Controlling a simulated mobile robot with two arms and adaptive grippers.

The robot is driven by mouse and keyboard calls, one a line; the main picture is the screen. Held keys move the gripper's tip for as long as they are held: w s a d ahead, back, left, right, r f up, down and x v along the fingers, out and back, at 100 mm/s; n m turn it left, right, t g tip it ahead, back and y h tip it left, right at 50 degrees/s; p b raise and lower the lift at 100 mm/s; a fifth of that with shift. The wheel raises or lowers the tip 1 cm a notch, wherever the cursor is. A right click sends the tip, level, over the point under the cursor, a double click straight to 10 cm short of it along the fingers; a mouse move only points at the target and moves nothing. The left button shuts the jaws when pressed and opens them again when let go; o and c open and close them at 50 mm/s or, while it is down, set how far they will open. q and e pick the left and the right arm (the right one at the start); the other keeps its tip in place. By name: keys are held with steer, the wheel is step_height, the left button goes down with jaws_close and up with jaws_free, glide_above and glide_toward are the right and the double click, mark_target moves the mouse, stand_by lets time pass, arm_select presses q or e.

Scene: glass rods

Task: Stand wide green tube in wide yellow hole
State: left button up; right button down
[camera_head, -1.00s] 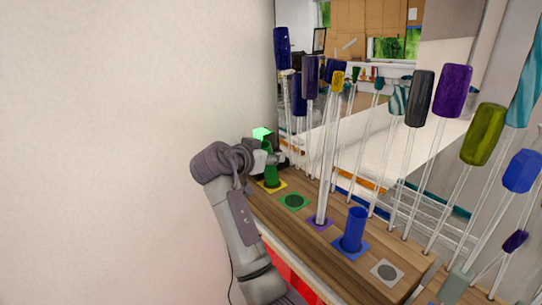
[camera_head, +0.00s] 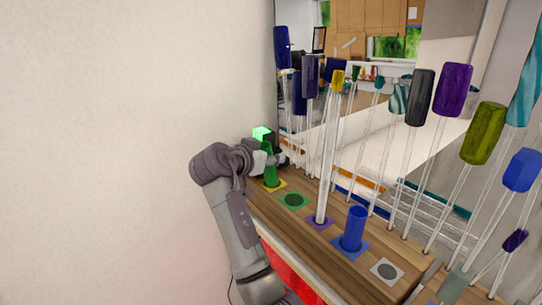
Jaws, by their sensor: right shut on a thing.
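The wide green tube (camera_head: 270,175) stands roughly upright over the yellow-framed hole (camera_head: 281,185) at the far left end of the wooden block. Its lower end meets the yellow square; how deep it sits in the hole I cannot tell. My right gripper (camera_head: 269,158) is shut on the green tube, around its upper part, and hides some of it. A bright green patch shows on top of the gripper. My left gripper is not in view.
The wooden block (camera_head: 335,240) also has an empty green-framed hole (camera_head: 293,200), a clear tube in the purple-framed hole (camera_head: 319,222), a blue tube (camera_head: 354,229) and an empty grey-framed hole (camera_head: 387,271). Several tall glass rods with coloured tops stand close on the right.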

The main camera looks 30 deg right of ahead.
steer(key=shift+r, duration=0.15)
steer(key=shift+r+p, duration=0.5)
steer(key=shift+r, duration=0.2)
stand_by(0.6)
steer(key=c, duration=1.1)
jaws_free()
steer(key=shift+o, duration=0.2)
